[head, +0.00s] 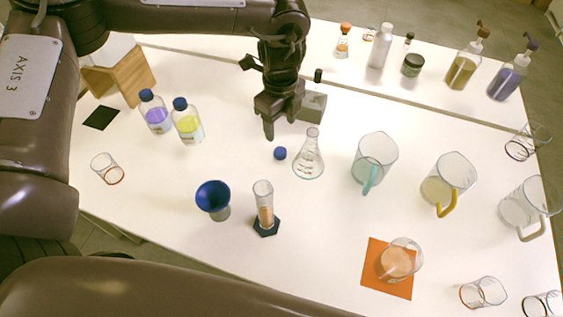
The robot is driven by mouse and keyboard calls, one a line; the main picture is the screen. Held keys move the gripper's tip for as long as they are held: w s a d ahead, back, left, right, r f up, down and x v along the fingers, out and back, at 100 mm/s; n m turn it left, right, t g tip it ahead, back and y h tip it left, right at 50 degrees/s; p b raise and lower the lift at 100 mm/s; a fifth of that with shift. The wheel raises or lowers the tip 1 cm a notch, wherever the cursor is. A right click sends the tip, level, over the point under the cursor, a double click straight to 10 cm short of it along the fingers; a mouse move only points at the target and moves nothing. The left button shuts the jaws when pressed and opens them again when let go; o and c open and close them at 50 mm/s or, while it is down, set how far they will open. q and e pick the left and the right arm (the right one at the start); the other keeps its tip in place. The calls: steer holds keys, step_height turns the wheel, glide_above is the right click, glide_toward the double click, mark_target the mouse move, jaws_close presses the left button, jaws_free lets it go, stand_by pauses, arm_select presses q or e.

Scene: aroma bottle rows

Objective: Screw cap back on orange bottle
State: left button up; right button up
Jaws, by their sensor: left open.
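My left gripper (282,119) points down over the middle of the table. It is open, with nothing visible between its fingers. A loose blue cap (280,153) lies on the table just below it, apart from the fingers. No large capless bottle with orange liquid shows; the gripper hides part of the table. A measuring cylinder with orange liquid (265,211) stands in front. My right gripper is not in view.
Purple (157,113) and yellow (188,123) bottles with blue caps stand left. A conical flask (309,160) is right of the cap, and a grey block (313,106) behind. A blue funnel (213,197) stands in front. Pitchers (373,160) and an orange mat (373,282) are right.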

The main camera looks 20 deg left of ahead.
mark_target(280, 151)
arm_select(q)
step_height(280, 151, down, 2)
steer(key=shift+f+b, duration=0.2)
steer(key=shift+b, duration=0.3)
steer(key=shift+r, duration=0.1)
steer(key=shift+f, duration=1.35)
step_height(280, 151, down, 5)
steer(key=shift+a+f+p, duration=0.1)
steer(key=shift+p, duration=0.4)
steer(key=shift+c, duration=0.5)
steer(key=c, duration=1)
